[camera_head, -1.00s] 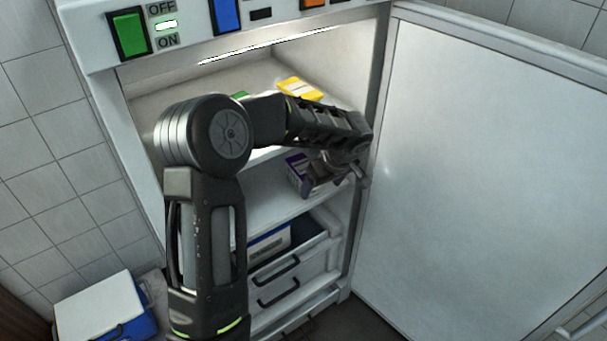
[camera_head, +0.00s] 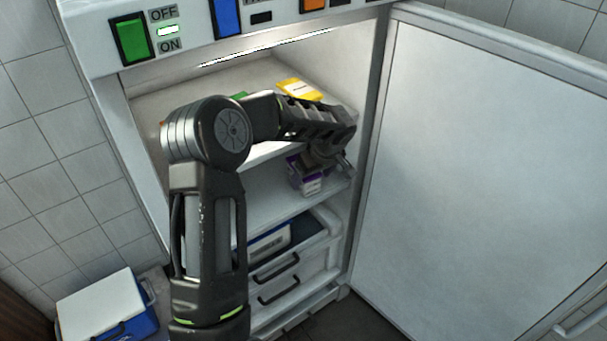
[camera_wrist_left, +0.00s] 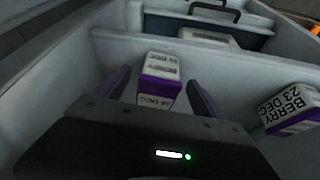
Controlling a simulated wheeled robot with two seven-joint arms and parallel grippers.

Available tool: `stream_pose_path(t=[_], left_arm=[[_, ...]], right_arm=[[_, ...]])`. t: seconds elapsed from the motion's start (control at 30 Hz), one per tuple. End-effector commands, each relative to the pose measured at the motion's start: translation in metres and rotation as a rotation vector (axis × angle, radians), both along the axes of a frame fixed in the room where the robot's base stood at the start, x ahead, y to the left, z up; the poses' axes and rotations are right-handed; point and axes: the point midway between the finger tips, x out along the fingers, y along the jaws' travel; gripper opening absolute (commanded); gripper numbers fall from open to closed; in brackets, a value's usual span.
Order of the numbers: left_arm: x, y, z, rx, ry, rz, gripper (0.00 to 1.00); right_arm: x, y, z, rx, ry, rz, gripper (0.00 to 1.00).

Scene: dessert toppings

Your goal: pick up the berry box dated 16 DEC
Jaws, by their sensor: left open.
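A white and purple berry box (camera_wrist_left: 160,78) stands on the fridge shelf between the open fingers of my left gripper (camera_wrist_left: 159,84) in the left wrist view. Its label reads BERRY and a DEC date; the day is too small to read surely. There are gaps between the box and both fingers. A second berry box (camera_wrist_left: 291,112), labelled BERRY 23 DEC, lies at the right, outside the fingers. In the head view my left gripper (camera_head: 333,163) is over the middle shelf, partly covering a purple and white box (camera_head: 310,184). My right gripper is not in view.
The fridge door (camera_head: 475,170) stands open at the right. A yellow box (camera_head: 298,89) is on the upper shelf. Drawers (camera_head: 280,280) are below, the top one holding a blue and white box (camera_head: 270,243). A blue cooler (camera_head: 108,310) stands at lower left.

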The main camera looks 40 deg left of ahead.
Motion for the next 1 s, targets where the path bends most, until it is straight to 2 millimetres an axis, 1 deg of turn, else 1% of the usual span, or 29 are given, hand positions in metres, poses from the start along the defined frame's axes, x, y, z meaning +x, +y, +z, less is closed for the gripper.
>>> stream_pose_path(t=[0.33,0.37,1.0], left_arm=[[0.0000,-0.0004,0.0001,0.000,0.000,0.000,0.80],[0.0000,-0.0004,0.0001,0.000,0.000,0.000,0.78],[-0.0001,-0.0005,0.0000,0.000,0.000,0.000,0.26]], right_arm=[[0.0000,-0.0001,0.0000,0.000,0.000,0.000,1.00],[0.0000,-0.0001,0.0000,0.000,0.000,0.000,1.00],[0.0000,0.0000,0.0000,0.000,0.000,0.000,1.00]])
